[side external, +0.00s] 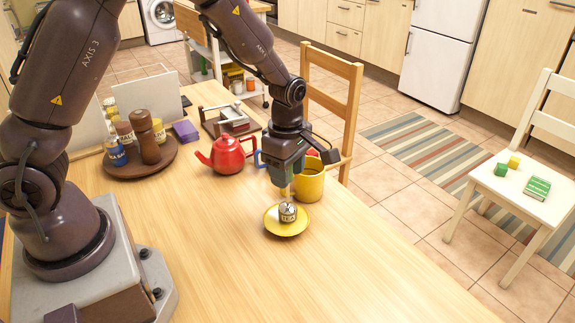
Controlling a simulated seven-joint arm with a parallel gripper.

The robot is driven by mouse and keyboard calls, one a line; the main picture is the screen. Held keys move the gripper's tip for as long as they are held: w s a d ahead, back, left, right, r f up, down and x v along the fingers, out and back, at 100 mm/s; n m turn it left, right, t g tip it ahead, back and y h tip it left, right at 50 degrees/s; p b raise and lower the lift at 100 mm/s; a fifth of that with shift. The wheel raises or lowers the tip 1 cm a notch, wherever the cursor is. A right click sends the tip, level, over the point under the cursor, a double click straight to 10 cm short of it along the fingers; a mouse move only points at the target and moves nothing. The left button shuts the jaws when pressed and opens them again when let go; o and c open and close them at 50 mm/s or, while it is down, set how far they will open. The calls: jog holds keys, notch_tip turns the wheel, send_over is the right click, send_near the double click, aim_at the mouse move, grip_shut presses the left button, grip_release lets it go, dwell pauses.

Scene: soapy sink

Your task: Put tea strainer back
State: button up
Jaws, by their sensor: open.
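A small silver tea strainer (288,213) sits on a yellow saucer (273,228) on the wooden table. My gripper (285,192) points down right above the strainer. It is open, and its fingertips are close to the strainer's top; I cannot tell whether they touch it. A yellow mug (311,187) stands just behind and to the right of the gripper, partly hidden by it. A red teapot (227,156) stands behind and to the left of the saucer.
A round brown tray (128,170) holds a wooden mill (146,137) and several jars at the left. A purple box (186,131) and a metal device on a dark board (233,121) stand behind the teapot. The table's front is clear.

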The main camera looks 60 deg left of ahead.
notch_tip(320, 180, up, 12)
jog(key=shift+r, duration=0.25)
jog(key=s+r+m+t, duration=0.2)
jog(key=s+r+m, duration=0.2)
jog(key=s+m, duration=0.5)
jog(key=s+r+m+t, duration=0.3)
jog(key=s+r+m, duration=0.2)
jog(key=s+m, duration=0.4)
jog(key=shift+s+d+r+m+t, duration=0.2)
jog(key=shift+s+m+t, duration=0.15)
jog(key=shift+m, duration=1.85)
